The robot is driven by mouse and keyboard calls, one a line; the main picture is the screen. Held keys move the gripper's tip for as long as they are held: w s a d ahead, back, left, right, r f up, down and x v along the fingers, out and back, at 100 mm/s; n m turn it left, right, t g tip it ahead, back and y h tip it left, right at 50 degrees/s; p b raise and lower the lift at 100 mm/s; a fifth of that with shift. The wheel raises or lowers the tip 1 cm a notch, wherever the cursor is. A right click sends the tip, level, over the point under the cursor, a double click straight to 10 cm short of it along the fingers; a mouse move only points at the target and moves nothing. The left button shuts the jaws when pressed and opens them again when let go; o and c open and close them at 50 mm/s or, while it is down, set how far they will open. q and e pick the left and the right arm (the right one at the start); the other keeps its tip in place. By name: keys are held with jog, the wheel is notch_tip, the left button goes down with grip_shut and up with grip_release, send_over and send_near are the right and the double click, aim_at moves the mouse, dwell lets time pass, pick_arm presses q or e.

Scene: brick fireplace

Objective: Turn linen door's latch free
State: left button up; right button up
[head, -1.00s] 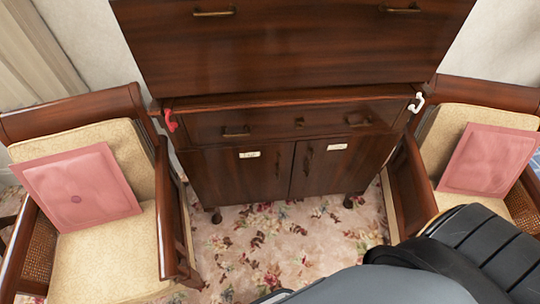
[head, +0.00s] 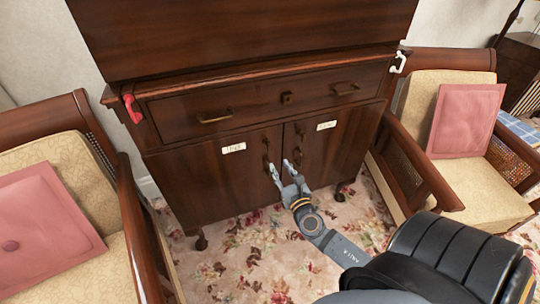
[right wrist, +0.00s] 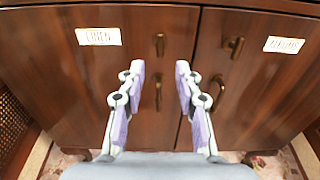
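The linen door (head: 205,185) is the left of two shut dark wood doors. Its white label reads LINEN (right wrist: 98,36) in the right wrist view. Near its inner edge are two small brass fittings, an upper one (right wrist: 159,44) and a lower one (right wrist: 158,92); I cannot tell for certain which is the latch. My right gripper (head: 281,171) is open and empty in front of the doors. In the right wrist view its fingertips (right wrist: 160,78) frame the lower fitting from left and right, with no clear contact. My left gripper is out of view.
The right door (right wrist: 258,90) has another label (right wrist: 284,44) and its own two fittings. A drawer (head: 260,105) sits above the doors. Armchairs with pink cushions stand left (head: 45,225) and right (head: 466,120). Flowered carpet (head: 235,245) lies between them.

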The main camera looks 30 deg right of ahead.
aim_at(269, 147)
jog(key=x, duration=1)
jog(key=shift+w+d, duration=0.15)
jog(key=shift+w, duration=0.05)
grip_shut()
